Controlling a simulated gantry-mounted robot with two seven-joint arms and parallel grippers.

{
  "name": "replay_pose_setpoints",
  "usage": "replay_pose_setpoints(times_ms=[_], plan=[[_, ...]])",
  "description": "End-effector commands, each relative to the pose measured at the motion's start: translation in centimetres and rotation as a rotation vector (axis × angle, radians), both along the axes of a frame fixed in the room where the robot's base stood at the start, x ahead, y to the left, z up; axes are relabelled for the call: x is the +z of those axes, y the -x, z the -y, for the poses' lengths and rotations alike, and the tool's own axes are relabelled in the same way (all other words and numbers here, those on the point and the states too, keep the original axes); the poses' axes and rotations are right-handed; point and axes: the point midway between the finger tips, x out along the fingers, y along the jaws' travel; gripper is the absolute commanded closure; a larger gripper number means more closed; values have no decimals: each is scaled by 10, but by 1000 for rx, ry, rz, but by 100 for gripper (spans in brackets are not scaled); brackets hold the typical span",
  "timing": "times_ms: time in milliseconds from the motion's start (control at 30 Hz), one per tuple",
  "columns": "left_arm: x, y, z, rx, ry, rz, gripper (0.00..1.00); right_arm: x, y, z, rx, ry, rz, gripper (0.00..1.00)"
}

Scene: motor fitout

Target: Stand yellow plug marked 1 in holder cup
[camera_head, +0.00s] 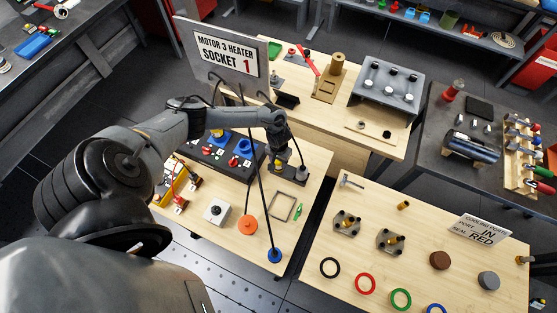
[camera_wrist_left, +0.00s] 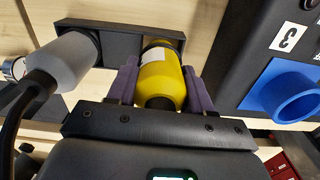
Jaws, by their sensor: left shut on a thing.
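The yellow plug (camera_wrist_left: 162,78) is between the two purple fingers of my left gripper (camera_wrist_left: 160,88), which is shut on it. A white band shows at its far end; I cannot read a 1 on it. That end meets the right part of the black holder (camera_wrist_left: 118,42) in the left wrist view; how deep it sits in a cup is hidden. A grey plug (camera_wrist_left: 62,62) with a black cable stands at the holder's left part. In the head view my left gripper (camera_head: 277,160) is over the holder (camera_head: 291,174), with little of the yellow plug visible. My right gripper is not in view.
A dark panel box with a blue socket (camera_wrist_left: 292,92) is right of the holder in the wrist view.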

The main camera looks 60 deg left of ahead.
Motion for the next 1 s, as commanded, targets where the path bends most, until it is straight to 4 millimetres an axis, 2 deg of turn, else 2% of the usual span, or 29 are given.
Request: replay_pose_setpoints(times_ms=[633, 667, 700, 833, 1000], plan=[[-16, 0, 0, 1, 0, 0, 85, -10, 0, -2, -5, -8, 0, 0], [-16, 0, 0, 1, -1, 1, 47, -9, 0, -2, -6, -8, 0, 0], [-15, 0, 0, 1, -1, 1, 40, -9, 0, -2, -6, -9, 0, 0], [-15, 0, 0, 0, -1, 1, 21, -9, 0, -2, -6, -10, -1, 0], [-15, 0, 0, 0, 0, 0, 20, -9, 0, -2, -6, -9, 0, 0]])
